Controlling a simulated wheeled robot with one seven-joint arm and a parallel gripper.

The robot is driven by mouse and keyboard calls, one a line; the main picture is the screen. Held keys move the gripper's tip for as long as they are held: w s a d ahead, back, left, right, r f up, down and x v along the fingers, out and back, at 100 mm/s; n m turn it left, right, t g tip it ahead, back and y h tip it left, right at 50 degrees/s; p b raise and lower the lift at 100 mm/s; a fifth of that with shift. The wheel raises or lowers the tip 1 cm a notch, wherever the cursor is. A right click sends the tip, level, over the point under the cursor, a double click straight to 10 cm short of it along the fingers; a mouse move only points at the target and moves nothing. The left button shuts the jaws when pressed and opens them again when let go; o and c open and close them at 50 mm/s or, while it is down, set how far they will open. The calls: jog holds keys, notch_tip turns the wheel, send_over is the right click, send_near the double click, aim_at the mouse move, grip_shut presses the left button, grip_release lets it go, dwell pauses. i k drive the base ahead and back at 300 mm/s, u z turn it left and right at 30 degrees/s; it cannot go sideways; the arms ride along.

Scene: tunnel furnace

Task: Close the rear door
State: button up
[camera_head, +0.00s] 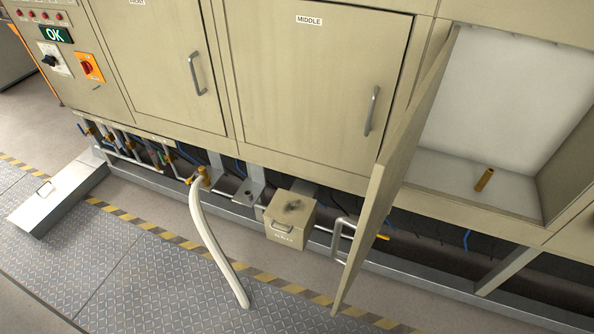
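The rear door (390,185) stands wide open at the right of the head view. It is a beige panel, seen nearly edge-on, swung out from the left side of its opening. Its metal handle (337,238) is on the outer face, near the free edge, and points left. The open compartment (490,100) has white inner walls and a pale floor, and a small brass-coloured cylinder (484,180) stands on that floor, slightly tilted in the picture. My gripper is not in view.
The middle door (310,80) and front door (160,60) are shut. Below them are a small box (290,219), a white hose (212,240) reaching the floor, and pipes with valves. A metal case (60,195) lies at left. The tread-plate floor (150,270) is largely clear.

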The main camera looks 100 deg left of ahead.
aim_at(389, 172)
jog(key=u, duration=0.05)
jog(key=k, duration=1.05)
jog(key=u, duration=4.15)
jog(key=i, duration=0.2)
jog(key=z, duration=0.25)
